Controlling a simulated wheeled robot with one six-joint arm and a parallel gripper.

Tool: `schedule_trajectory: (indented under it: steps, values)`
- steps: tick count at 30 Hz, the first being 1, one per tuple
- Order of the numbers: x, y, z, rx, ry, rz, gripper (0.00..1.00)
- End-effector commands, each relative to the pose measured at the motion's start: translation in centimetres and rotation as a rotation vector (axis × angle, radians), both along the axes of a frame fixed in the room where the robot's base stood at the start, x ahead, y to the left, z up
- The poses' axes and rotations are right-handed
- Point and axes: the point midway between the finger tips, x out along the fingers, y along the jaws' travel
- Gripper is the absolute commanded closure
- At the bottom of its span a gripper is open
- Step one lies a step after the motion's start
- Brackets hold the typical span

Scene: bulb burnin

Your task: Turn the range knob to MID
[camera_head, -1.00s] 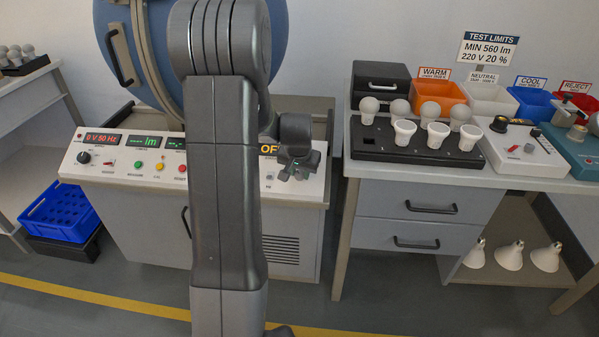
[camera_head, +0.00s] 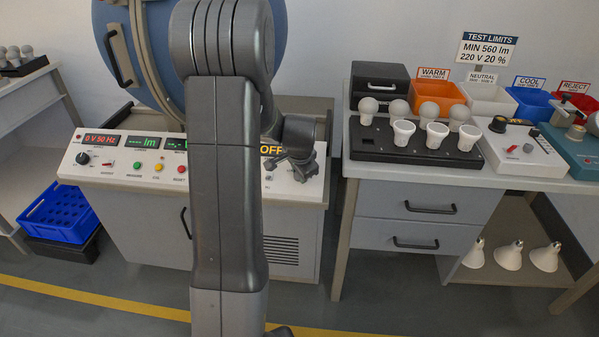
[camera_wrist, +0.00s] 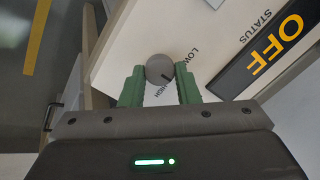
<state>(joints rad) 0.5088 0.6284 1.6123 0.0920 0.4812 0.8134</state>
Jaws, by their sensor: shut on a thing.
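The range knob (camera_wrist: 159,68) is a small round grey-brown knob on the white sloped control panel (camera_head: 128,162). In the wrist view the green fingers of my gripper (camera_wrist: 160,74) stand on either side of it, shut on it. A short dark line shows on the knob's lower right edge. The labels LOW (camera_wrist: 196,57) and HIGH (camera_wrist: 164,89) are partly readable beside it; no MID label can be made out. In the head view my gripper (camera_head: 305,170) is down at the panel's right end and hides the knob.
The black OFF status display (camera_wrist: 276,43) is close to the right of the fingers. Left on the panel are a black selector knob (camera_head: 83,158) and several coloured buttons. A bench with a black bulb tray (camera_head: 400,150) stands to the right.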

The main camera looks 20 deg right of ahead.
Motion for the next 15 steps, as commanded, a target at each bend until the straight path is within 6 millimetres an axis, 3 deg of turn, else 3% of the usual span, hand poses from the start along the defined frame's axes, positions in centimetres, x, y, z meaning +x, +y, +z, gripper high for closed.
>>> schedule_trajectory:
  steps: [14,15]
  values:
    - [-0.01,0.00,0.00,0.006,-0.003,-0.013,0.94]
    - [-0.01,0.00,0.00,0.006,-0.003,-0.013,0.65]
